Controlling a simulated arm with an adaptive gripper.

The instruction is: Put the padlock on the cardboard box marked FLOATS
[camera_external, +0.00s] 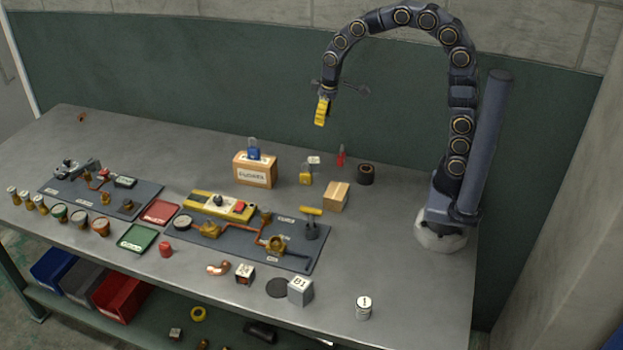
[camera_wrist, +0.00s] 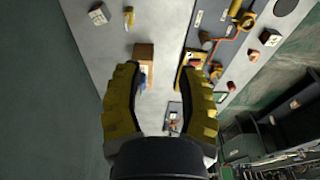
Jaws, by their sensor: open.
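The cardboard box (camera_external: 255,172) with a white front label stands at the back middle of the bench; its lettering is too small to read surely. A blue padlock-like object (camera_external: 254,153) with a grey loop shows at the box's top. A small yellow object (camera_external: 306,177), perhaps another padlock, stands on the bench to the right of the box. My gripper (camera_external: 320,112) is open and empty, high above the bench, up and to the right of the box. The wrist view shows its two yellow fingers (camera_wrist: 163,72) spread, with a brown box (camera_wrist: 144,51) and something blue (camera_wrist: 143,78) beyond them.
A smaller cardboard box (camera_external: 336,196), a dark cylinder (camera_external: 366,174) and a slim red item (camera_external: 341,155) stand to the right. A dark board with copper pipes (camera_external: 290,253) lies in front. The bench's right front is mostly clear. The green wall rises behind.

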